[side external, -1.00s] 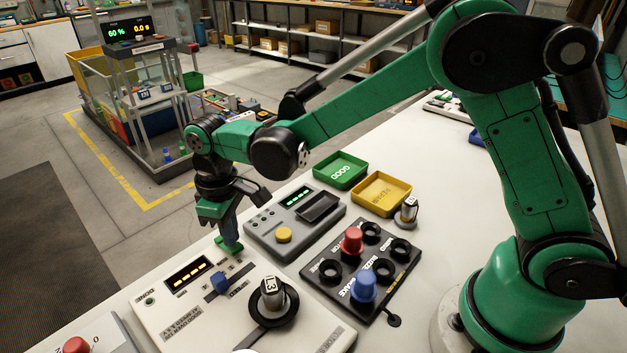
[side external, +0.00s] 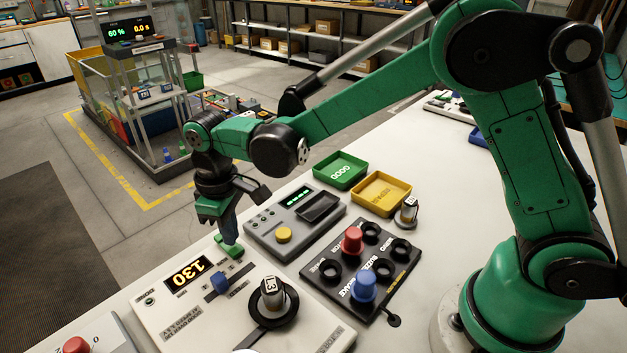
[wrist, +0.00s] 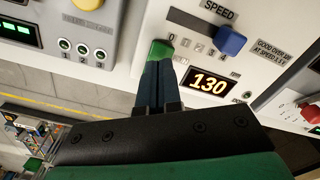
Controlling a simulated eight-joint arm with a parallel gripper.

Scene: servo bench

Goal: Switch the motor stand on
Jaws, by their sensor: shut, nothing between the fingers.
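The motor stand (side external: 205,318) is a white panel at the front left of the bench. Its display (side external: 188,274) reads 130 in lit orange digits, which also show in the wrist view (wrist: 209,86). My gripper (side external: 232,243) is shut and empty, pointing down at the green switch (side external: 223,241) on the panel's far edge. In the wrist view the closed fingertips (wrist: 160,64) meet or nearly meet the green switch (wrist: 161,47); I cannot tell whether they press it. A blue speed knob (side external: 220,281) sits beside the display. A part marked L3 (side external: 272,292) stands in a black round holder on the stand.
A grey tester (side external: 262,238) with a yellow button stands just beyond the motor stand. A black socket board (side external: 335,290) holds a red and a blue part. Green (side external: 340,170) and yellow (side external: 381,193) trays lie behind. A red button (side external: 76,346) is at the lower left.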

